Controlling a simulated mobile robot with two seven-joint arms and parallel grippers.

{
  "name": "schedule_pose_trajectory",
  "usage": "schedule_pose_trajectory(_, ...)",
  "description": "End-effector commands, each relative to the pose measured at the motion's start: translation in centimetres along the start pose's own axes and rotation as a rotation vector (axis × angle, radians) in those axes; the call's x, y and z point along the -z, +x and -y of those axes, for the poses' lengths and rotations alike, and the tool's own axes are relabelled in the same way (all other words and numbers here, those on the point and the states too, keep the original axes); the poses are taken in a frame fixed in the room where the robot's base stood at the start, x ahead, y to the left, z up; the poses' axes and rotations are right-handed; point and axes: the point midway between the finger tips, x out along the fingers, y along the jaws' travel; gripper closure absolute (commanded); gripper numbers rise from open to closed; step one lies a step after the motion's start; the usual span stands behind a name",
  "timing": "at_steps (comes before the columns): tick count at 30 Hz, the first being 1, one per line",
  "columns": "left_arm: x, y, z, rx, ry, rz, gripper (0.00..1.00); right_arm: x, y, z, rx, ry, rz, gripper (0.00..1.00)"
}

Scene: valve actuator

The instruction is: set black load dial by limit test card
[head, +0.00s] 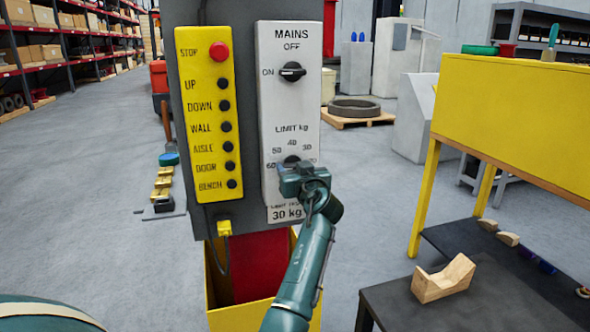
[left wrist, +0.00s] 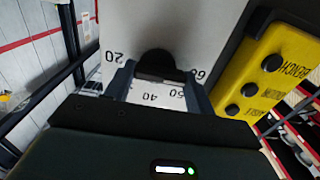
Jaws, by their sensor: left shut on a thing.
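The black load dial (head: 291,159) sits low on the white panel (head: 289,110), under the "LIMIT kg" scale; 60, 50, 40 and 30 show around it. My left gripper (head: 297,172) is at the dial and covers most of it. In the left wrist view the dial (left wrist: 156,65) is between the two fingers of my left gripper (left wrist: 157,88), which is shut on it. Where the dial points is hidden. The limit test card (head: 286,213) below reads "30 kg", its top line partly covered by my gripper. My right gripper is not in view.
The black mains switch (head: 292,71) is above the dial. A yellow button box (head: 206,114) with a red stop button stands at left.

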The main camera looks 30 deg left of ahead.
Motion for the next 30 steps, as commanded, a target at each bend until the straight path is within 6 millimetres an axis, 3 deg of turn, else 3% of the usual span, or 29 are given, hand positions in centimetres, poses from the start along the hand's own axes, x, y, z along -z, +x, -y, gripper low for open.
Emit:
schedule_pose_trajectory(11, 0.0, 0.0, 0.0, 0.0, 0.095, 0.001, 0.68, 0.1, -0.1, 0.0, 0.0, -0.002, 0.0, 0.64)
schedule_pose_trajectory(30, 0.3, 0.0, -0.2, 0.0, 0.664, 0.002, 0.68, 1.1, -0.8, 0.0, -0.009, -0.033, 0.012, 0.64)
